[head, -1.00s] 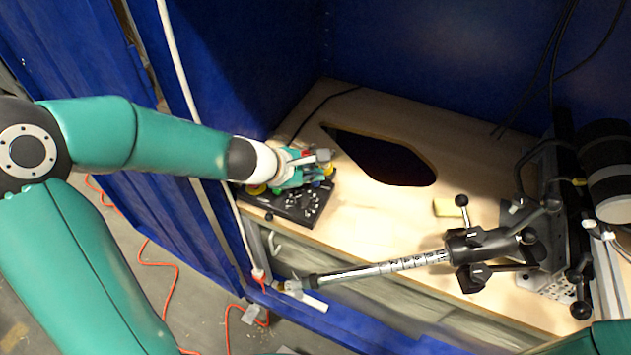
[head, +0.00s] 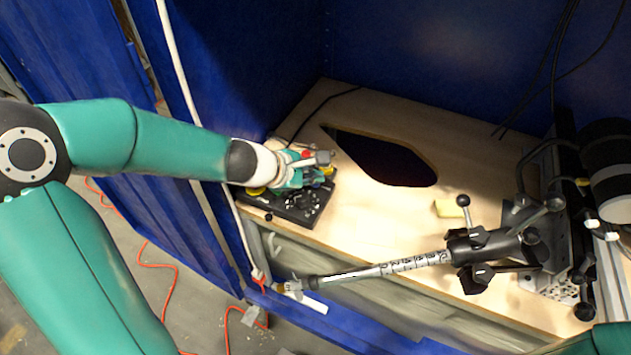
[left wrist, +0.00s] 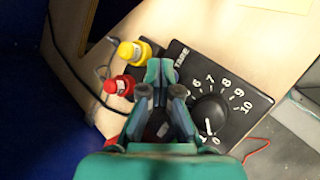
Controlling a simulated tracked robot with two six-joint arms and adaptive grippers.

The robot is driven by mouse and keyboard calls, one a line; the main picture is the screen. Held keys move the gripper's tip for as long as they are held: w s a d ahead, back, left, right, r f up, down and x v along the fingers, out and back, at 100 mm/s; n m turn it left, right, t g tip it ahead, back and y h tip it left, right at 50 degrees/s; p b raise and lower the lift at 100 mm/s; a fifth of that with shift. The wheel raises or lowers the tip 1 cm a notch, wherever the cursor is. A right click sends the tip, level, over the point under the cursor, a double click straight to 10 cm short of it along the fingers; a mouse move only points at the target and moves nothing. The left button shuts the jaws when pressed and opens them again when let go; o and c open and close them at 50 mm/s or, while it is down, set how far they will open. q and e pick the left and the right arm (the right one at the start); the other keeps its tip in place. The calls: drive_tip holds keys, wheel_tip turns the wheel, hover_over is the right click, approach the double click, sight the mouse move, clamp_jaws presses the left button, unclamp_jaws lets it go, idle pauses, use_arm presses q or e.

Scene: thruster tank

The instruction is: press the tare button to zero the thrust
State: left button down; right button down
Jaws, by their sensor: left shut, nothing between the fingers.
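The black control box (head: 300,208) sits at the left front corner of the wooden bench top. In the left wrist view the box (left wrist: 255,98) carries a large black knob (left wrist: 210,113) with a numbered dial and a white TARE label (left wrist: 182,57). My left gripper (head: 320,163) is over the box. In the left wrist view its fingers (left wrist: 160,70) are shut and empty, just beside the TARE label. The tare button itself is hidden, and I cannot tell whether the fingertips touch it. My right gripper is out of view.
A red plug (left wrist: 120,85) and a yellow plug (left wrist: 132,53) stand close to the left fingers. The bench top (head: 370,225) has a dark cutout (head: 385,160) and a small yellow block (head: 448,208). A clamped metal shaft (head: 390,267) lies across the front right.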

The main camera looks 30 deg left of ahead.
sight(314, 185)
use_arm(q)
drive_tip(key=shift+r, duration=0.1)
drive_tip(key=shift+r+p, duration=0.7)
drive_tip(key=shift+p, duration=0.05)
wheel_tip(314, 185, up, 5)
drive_tip(key=p, duration=0.5)
idle(0.7)
